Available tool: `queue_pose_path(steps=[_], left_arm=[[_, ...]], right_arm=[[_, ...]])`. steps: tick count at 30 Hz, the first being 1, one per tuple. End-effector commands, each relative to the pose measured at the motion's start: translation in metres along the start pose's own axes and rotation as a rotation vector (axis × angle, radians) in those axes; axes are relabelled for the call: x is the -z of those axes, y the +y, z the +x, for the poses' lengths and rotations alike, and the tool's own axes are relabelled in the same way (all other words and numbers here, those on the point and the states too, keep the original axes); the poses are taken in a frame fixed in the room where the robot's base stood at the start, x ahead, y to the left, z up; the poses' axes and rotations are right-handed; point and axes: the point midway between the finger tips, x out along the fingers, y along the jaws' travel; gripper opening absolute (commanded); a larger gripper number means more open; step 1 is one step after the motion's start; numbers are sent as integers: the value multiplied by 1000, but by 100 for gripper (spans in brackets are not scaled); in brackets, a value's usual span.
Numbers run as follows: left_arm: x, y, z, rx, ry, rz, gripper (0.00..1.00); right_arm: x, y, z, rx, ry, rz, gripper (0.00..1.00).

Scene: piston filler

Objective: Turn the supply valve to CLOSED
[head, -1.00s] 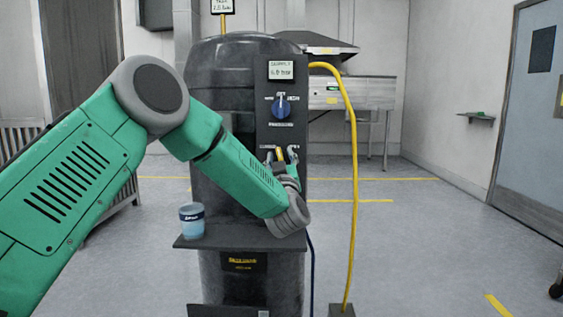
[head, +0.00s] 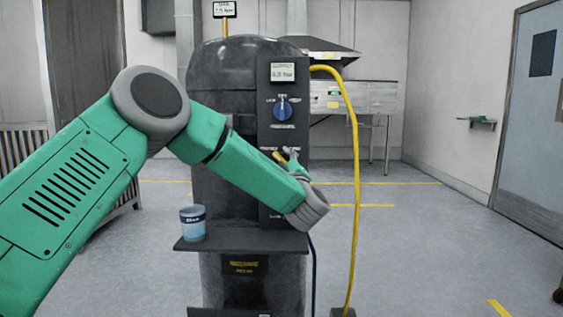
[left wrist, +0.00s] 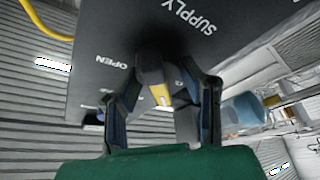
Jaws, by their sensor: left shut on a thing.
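The supply valve has a yellow-tipped lever (head: 279,156) on the dark control panel, below the blue knob. In the head view the lever leans to the upper left. My left gripper (head: 287,159) is at the lever, partly hidden behind its own wrist. In the left wrist view the lever (left wrist: 158,92) lies between the two fingers of my left gripper (left wrist: 162,103), which is shut on it. The SUPPLY (left wrist: 195,16) and OPEN (left wrist: 111,61) labels show there. A label on the other side is mostly hidden by a finger. My right gripper is not in view.
The blue knob (head: 283,108) and a display (head: 283,72) are above the valve. A blue cup (head: 192,223) stands on the tank's shelf (head: 240,243), left of my wrist. A yellow hose (head: 353,170) hangs at the right. The floor to the right is open.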

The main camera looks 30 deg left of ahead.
Motion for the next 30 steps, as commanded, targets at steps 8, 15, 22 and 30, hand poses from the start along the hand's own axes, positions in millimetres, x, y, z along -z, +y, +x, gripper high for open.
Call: queue_pose_path(steps=[8, 15, 22, 30], left_arm=[[-6, -6, -3, 9, -15, 6, 5], [-4, -5, -3, 7, -11, 5, 55], [-1, -2, -2, 4, -5, 1, 55], [-2, -1, -35, 1, -8, 2, 55]], right_arm=[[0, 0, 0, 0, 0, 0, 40], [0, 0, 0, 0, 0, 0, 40], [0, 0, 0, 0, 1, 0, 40], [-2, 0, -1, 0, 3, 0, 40]])
